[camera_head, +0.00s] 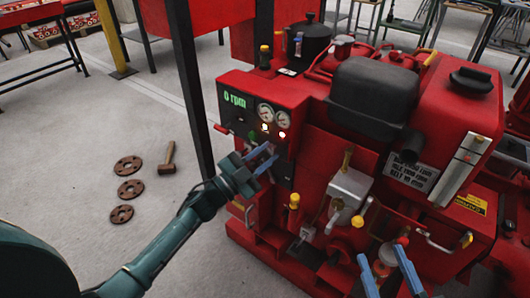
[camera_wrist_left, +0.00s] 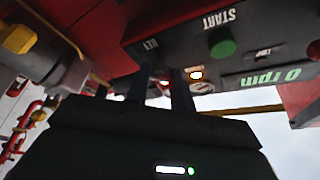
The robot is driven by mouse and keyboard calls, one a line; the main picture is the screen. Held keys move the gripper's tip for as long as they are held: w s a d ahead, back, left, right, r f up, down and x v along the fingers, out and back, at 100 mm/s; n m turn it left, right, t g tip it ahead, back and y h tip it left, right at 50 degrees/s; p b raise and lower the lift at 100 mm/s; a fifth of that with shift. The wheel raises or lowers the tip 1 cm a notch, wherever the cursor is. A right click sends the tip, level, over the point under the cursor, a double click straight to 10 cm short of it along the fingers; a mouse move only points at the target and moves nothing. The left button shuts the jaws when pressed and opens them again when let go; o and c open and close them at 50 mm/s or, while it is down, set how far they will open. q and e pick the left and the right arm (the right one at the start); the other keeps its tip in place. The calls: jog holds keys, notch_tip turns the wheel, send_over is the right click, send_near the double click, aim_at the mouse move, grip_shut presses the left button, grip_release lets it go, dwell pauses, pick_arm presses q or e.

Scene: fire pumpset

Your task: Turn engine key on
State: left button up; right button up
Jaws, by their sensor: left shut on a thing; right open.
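The red engine's control panel (camera_head: 240,118) faces left in the head view and shows a green "0 rpm" readout (camera_head: 235,99). My left gripper (camera_head: 263,160) is at the lower part of this panel, shut on the engine key, which the fingers mostly hide. In the left wrist view the fingers (camera_wrist_left: 163,88) reach the panel's edge by the key label (camera_wrist_left: 150,43), with the green START button (camera_wrist_left: 222,44) to the right and a glowing lamp (camera_wrist_left: 196,75) beside them. My right gripper (camera_head: 388,272) is open and empty at the bottom, in front of the engine.
Two round gauges (camera_head: 272,115) and lit lamps are on the panel. Levers and a grey box (camera_head: 348,190) stick out on the engine front. Rusty discs (camera_head: 130,188) and a hammer (camera_head: 168,158) lie on the floor.

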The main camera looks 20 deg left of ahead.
pick_arm(q)
jog(key=shift+m+g, duration=0.4)
jog(key=shift+m, duration=0.4)
pick_arm(e)
jog(key=shift+s+f, duration=0.1)
jog(key=shift+f, duration=0.05)
pick_arm(q)
jog(key=o, duration=1)
pick_arm(e)
jog(key=shift+r, duration=0.25)
pick_arm(q)
jog(key=shift+p+v, duration=1.15)
jog(key=shift+v, duration=5.5)
pick_arm(e)
jog(key=shift+w+d+m+g+h, duration=0.3)
jog(key=shift+d+h, duration=0.2)
jog(key=shift+h, duration=0.2)
pick_arm(q)
jog(key=shift+w+f, duration=0.15)
pick_arm(e)
jog(key=shift+s, duration=0.1)
